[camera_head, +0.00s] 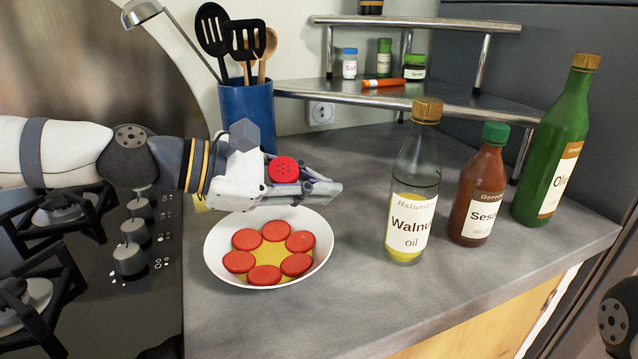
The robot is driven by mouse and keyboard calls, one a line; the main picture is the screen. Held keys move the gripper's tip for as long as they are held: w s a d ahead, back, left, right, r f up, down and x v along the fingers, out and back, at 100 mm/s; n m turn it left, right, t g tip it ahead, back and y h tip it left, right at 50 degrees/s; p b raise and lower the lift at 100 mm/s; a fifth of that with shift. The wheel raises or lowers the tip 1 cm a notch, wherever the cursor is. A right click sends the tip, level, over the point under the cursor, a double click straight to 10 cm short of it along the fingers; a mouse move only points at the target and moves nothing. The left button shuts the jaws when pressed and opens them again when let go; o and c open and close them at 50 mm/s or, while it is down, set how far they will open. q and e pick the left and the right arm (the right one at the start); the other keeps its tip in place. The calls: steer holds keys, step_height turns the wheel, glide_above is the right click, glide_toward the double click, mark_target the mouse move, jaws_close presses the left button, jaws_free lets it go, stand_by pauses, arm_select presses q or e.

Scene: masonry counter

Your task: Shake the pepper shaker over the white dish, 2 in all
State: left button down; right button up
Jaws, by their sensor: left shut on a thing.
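The white dish (216,262) stands on the grey counter and holds red round slices on a yellow base. My left gripper (305,190) comes in from the left and is shut on the pepper shaker (284,169). The shaker's red holed cap faces the camera, so the shaker is tipped over; most of its body is hidden by the cap and the fingers. The shaker is above the far side of the dish, apart from it. My right gripper is not in view; only a dark part of my right arm shows at the lower right edge.
A walnut oil bottle (409,190), a sesame bottle (480,190) and a green bottle (553,145) stand to the right. A blue utensil holder (247,108) is behind my gripper. A corner shelf (440,98) holds small jars. The stove is left; the counter's front middle is clear.

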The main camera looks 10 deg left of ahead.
arm_select(q)
steer(key=shift+w+a+f+m+t+b, duration=0.1)
steer(key=shift+w+f+m+t+b, duration=0.2)
steer(key=shift+f+m+t+b, duration=0.25)
steer(key=shift+w+a+f+m+t+b, duration=0.1)
steer(key=shift+w+f+m+t+b, duration=0.25)
steer(key=shift+m, duration=0.7)
steer(key=m+t, duration=0.1)
steer(key=m, duration=0.1)
steer(key=r+m+t+b, duration=0.1)
steer(key=r+m+t+h+b, duration=0.1)
steer(key=m, duration=0.1)
steer(key=shift+w+a+r+m, duration=0.15)
steer(key=shift+w+m, duration=0.15)
steer(key=shift+w+r+m+h+b, duration=0.1)
steer(key=shift+r+m+h+b, duration=0.35)
steer(key=shift+m+b, duration=0.5)
steer(key=shift+r+m+t, duration=0.4)
steer(key=shift+r+m, duration=0.05)
steer(key=shift+m, duration=0.2)
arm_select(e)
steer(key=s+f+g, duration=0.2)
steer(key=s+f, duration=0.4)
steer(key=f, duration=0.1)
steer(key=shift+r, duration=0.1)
